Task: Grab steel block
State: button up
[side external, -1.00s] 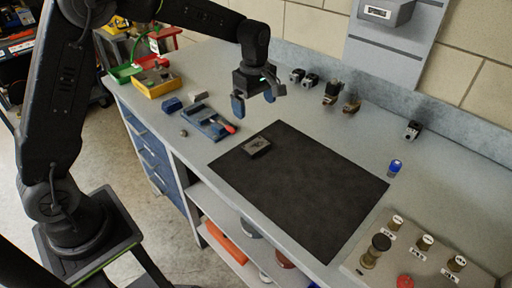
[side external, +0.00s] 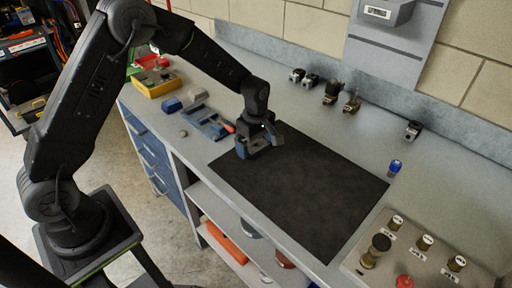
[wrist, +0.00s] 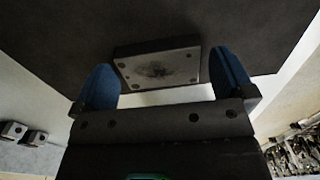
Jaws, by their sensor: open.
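The steel block (wrist: 160,69) is a flat, dark-sided rectangular block with a worn grey top face and small corner holes. In the wrist view it lies on the black mat between the two blue fingertips of my gripper (wrist: 172,80). A gap shows between the block and each finger. In the side external view my gripper (side external: 260,148) is low over the left corner of the black mat (side external: 310,190). There the gripper hides the block. My gripper is open, with nothing held.
A blue vise-like tool (side external: 205,122) with a red handle lies left of the gripper. A yellow bin (side external: 157,83) stands farther back. Several small fittings line the wall side. A blue-capped part (side external: 395,167) and a knob panel (side external: 415,255) are at right. Most of the mat is clear.

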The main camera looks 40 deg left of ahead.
jog(key=shift+f, duration=0.2)
jog(key=shift+c, duration=0.5)
jog(key=shift+r, duration=0.1)
jog(key=c, duration=1)
